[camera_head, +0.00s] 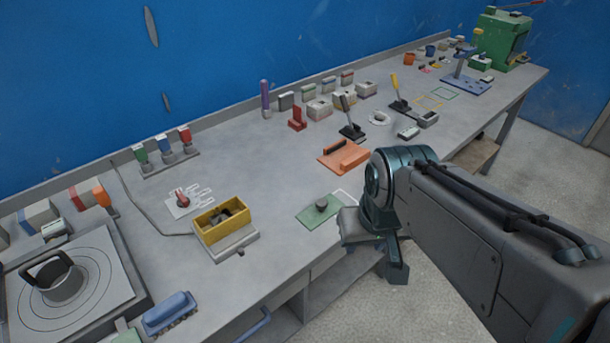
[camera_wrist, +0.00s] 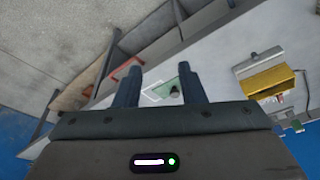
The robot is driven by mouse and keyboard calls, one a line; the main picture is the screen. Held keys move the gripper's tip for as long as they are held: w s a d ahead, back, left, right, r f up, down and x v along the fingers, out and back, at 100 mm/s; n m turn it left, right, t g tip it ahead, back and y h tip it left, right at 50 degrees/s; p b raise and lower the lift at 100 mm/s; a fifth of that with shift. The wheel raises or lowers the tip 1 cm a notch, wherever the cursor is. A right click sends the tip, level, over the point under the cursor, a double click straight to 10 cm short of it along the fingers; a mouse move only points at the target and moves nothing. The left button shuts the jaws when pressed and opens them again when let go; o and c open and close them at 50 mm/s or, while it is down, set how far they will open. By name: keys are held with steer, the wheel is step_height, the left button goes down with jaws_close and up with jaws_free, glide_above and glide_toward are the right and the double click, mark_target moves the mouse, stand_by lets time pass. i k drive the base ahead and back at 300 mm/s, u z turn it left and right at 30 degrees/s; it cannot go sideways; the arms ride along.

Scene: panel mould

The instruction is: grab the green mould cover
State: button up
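The green mould cover (camera_head: 320,210) is a flat green plate with a dark round knob on top. It lies on the grey workbench near its front edge, beside a white outline marked on the bench. In the wrist view the cover (camera_wrist: 174,93) shows between my two fingers, farther off than their tips. My gripper (camera_wrist: 160,82) has its fingers spread apart with nothing between them. In the head view my gripper (camera_head: 370,250) is at the bench's front edge, just right of the cover and apart from it; its fingertips are partly hidden there.
A yellow box (camera_head: 222,222) on a grey base stands left of the cover. A round dark pot (camera_head: 60,282) sits at the far left, near a blue brush-like piece (camera_head: 170,312). Bench between cover and yellow box is clear.

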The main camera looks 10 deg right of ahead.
mark_target(321, 207)
steer(key=u, duration=0.05)
steer(key=i, duration=0.15)
steer(key=z, duration=0.25)
steer(key=k, duration=0.45)
steer(key=z, duration=1.05)
steer(key=k, duration=0.9)
steer(key=z, duration=0.65)
steer(key=i, duration=1.1)
steer(key=u, duration=0.95)
steer(key=i, duration=0.9)
steer(key=u, duration=1.35)
steer(key=i, duration=0.25)
steer(key=u, duration=0.2)
